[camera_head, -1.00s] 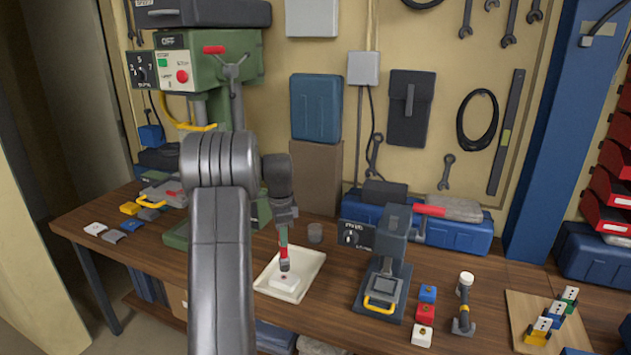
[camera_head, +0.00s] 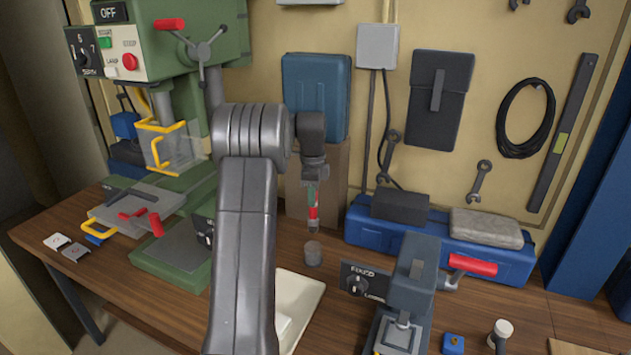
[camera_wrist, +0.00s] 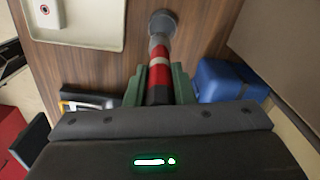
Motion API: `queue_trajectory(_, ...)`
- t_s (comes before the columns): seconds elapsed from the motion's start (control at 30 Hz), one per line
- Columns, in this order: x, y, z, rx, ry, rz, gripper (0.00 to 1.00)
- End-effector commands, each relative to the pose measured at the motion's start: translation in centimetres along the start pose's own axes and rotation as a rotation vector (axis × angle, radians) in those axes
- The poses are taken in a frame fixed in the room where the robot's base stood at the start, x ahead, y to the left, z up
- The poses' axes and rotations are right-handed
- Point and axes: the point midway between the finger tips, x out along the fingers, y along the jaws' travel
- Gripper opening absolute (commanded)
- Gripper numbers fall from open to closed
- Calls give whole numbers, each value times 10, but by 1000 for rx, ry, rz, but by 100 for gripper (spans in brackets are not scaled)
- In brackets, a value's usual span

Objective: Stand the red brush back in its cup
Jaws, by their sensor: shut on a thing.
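My gripper (camera_head: 312,197) is shut on the red brush (camera_head: 313,214), which hangs upright with its grey end down. The small grey cup (camera_head: 313,254) stands on the bench directly below the brush in the head view, with a gap between them. In the wrist view, the green fingers of my gripper (camera_wrist: 159,86) hold the brush (camera_wrist: 160,62) by its red and grey banded body. The round dark cup (camera_wrist: 163,20) shows just beyond the brush's tip, and part of it is hidden. The inside of the cup is hard to make out.
A white tray (camera_head: 312,302) with a white socket box (camera_head: 282,329) lies in front of the cup. A grey press (camera_head: 408,292) and a blue case (camera_head: 460,250) stand to the right, and a green drill press (camera_head: 175,50) to the left.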

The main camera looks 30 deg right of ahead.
Motion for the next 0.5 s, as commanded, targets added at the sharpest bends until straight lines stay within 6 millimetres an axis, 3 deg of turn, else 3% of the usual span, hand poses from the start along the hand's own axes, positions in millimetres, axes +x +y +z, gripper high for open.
queue_trajectory(0.27, 7, 0, 0, -1, 0, 0, 0)
queue_trajectory(0.5, 27, 0, 0, -1, 0, 1, 0)
